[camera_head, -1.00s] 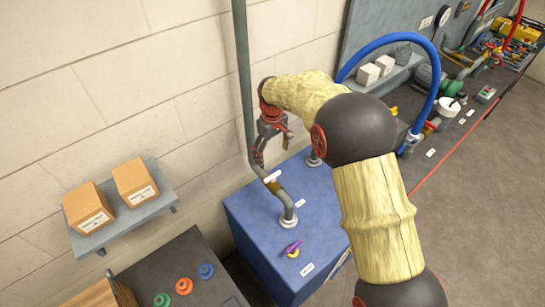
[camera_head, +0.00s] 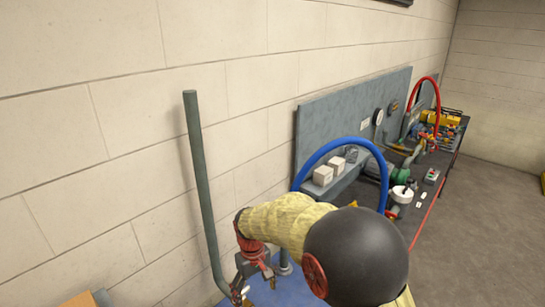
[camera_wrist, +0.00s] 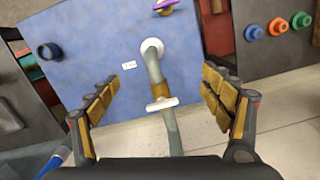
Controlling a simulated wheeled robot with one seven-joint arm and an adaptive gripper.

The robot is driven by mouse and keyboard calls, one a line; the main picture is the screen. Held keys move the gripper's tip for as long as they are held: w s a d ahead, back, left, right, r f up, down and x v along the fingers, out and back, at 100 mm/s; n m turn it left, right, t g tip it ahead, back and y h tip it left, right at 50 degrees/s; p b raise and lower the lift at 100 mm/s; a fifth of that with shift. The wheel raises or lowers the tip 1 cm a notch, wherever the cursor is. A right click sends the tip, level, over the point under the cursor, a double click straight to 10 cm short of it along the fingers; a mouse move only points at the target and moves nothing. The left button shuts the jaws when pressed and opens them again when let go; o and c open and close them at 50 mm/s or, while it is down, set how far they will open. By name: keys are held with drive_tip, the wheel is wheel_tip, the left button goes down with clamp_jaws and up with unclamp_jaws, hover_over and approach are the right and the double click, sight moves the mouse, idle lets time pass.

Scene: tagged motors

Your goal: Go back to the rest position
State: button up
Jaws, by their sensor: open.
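My gripper (camera_wrist: 160,115) is open in the wrist view, its two padded fingers well apart. A grey pipe with a white T-shaped handle (camera_wrist: 162,104) and a brass-coloured section runs between the fingers, rising from a white collar on the blue cabinet (camera_wrist: 90,62). The fingers appear apart from the pipe on both sides. In the head view my gripper (camera_head: 256,280) is low in the picture beside the tall grey-green pipe (camera_head: 203,190). Only a small strip of the blue cabinet (camera_head: 292,292) shows there, the rest hidden by my arm or out of frame.
A blue hose (camera_head: 340,146) arches over the dark workbench to the right, with white boxes (camera_head: 323,176) on a shelf. A purple valve handle (camera_wrist: 165,4) and coloured buttons (camera_wrist: 278,27) show in the wrist view. Open floor (camera_head: 490,240) lies at the right.

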drive_tip(key=s+d+r+m+t+b, duration=0.3)
drive_tip(key=s+d+b, duration=0.4)
drive_tip(key=s+d, duration=0.5)
drive_tip(key=s+d+r+m+t+b, duration=0.3)
drive_tip(key=s+d+b, duration=0.3)
drive_tip(key=s+d, duration=0.6)
drive_tip(key=shift+s+r+m+b, duration=0.3)
drive_tip(key=shift+r+m+b, duration=0.1)
drive_tip(key=shift+r, duration=0.4)
drive_tip(key=shift+c, duration=1.2)
